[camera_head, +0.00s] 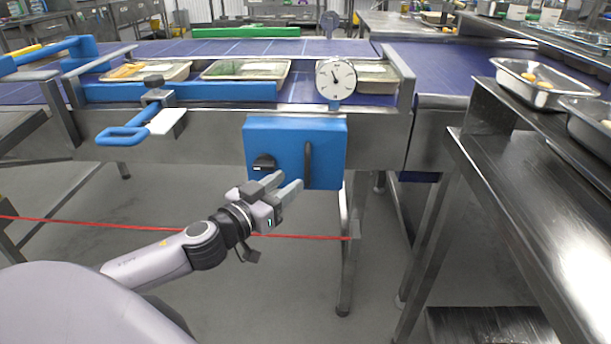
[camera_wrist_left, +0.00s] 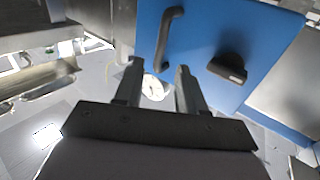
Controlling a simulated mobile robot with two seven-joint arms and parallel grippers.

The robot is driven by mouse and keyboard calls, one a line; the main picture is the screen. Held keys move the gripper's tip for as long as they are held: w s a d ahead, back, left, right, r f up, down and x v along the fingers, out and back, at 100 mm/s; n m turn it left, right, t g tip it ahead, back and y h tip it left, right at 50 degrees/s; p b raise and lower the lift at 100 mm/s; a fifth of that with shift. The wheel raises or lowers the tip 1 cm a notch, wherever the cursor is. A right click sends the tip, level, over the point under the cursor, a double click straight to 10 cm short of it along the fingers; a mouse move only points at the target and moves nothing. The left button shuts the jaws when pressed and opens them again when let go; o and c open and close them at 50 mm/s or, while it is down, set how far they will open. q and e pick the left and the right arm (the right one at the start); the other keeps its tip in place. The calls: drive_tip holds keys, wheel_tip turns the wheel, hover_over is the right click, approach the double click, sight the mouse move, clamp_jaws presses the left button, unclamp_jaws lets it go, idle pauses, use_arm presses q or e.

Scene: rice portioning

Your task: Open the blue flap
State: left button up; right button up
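The blue flap (camera_head: 285,140) is a flat blue panel on the front of the conveyor frame, below the dial gauge. It has a dark upright handle (camera_head: 308,162) on its right part and a black knob (camera_head: 263,164) at its lower left. My left gripper (camera_head: 291,181) is open and empty just in front of the panel's lower part. In the left wrist view the flap (camera_wrist_left: 215,35) fills the upper middle, with the handle (camera_wrist_left: 168,38) and the knob (camera_wrist_left: 229,68) beyond the open fingers (camera_wrist_left: 158,65). No contact shows. My right gripper is not in view.
A round dial gauge (camera_head: 336,79) stands above the flap. A blue looped handle (camera_head: 123,135) juts out at the left. Filled trays (camera_head: 246,70) sit on the conveyor. A red cord (camera_head: 120,225) runs low across the front. A steel table (camera_head: 540,170) stands at the right.

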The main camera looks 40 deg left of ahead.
sight(305, 169)
use_arm(q)
drive_tip(key=shift+w+d, duration=0.1)
drive_tip(key=shift+w, duration=3.1)
clamp_jaws()
